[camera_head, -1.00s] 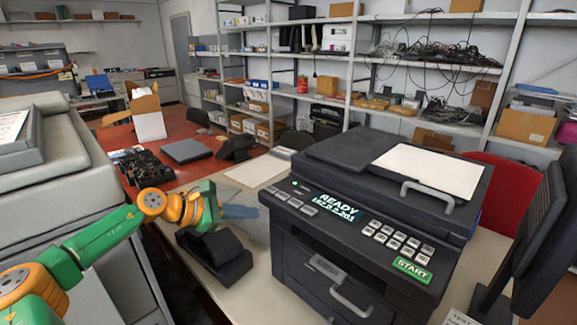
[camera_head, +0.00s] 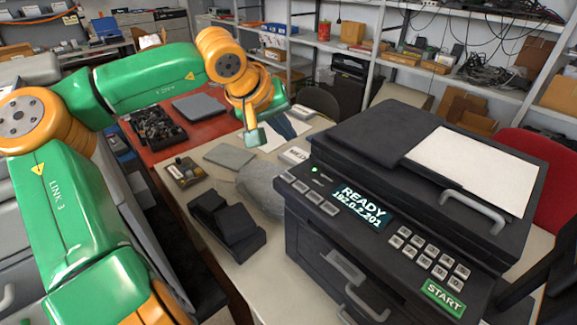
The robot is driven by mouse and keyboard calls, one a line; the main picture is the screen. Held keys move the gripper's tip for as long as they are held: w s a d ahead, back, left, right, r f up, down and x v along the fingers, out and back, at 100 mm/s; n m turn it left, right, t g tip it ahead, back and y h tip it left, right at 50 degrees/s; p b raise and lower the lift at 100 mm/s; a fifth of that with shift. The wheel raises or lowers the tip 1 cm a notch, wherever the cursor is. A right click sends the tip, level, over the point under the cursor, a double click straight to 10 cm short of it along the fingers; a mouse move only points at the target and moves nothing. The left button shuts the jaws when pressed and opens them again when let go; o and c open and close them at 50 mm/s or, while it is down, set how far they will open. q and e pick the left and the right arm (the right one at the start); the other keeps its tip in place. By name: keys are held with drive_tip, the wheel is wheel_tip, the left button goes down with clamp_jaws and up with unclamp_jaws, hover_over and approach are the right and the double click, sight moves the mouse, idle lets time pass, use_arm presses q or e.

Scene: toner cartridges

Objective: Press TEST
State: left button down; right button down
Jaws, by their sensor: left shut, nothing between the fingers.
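The black printer (camera_head: 420,165) stands on the table at right. Its display (camera_head: 360,202) reads READY and 192.0.2.201, with a small green light at its left. A row of grey buttons (camera_head: 308,195) lies left of the display, a grey keypad (camera_head: 430,252) right of it, and a green START button (camera_head: 443,297) at the near right corner. I cannot make out a TEST label on any of them. My left gripper (camera_head: 253,135) is shut and empty, pointing down above the table, behind and left of the printer and apart from it. My right gripper is out of view.
A black two-part object (camera_head: 228,226) lies on the table left of the printer, with a grey bag-like lump (camera_head: 262,188) between them. A small circuit-like item (camera_head: 186,171) and a grey pad (camera_head: 229,156) lie behind. A red chair (camera_head: 555,180) stands at right.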

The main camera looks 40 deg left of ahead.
use_arm(q)
drive_tip(key=b, duration=0.7)
hover_over(287, 178)
wheel_tip(287, 178, down, 8)
drive_tip(key=shift+s+d+r, duration=0.1)
drive_tip(key=shift+s+r, duration=0.05)
drive_tip(key=shift+r, duration=0.1)
drive_tip(key=shift+f, duration=0.45)
idle(0.8)
drive_tip(key=shift+f+b, duration=0.35)
drive_tip(key=shift+b, duration=0.1)
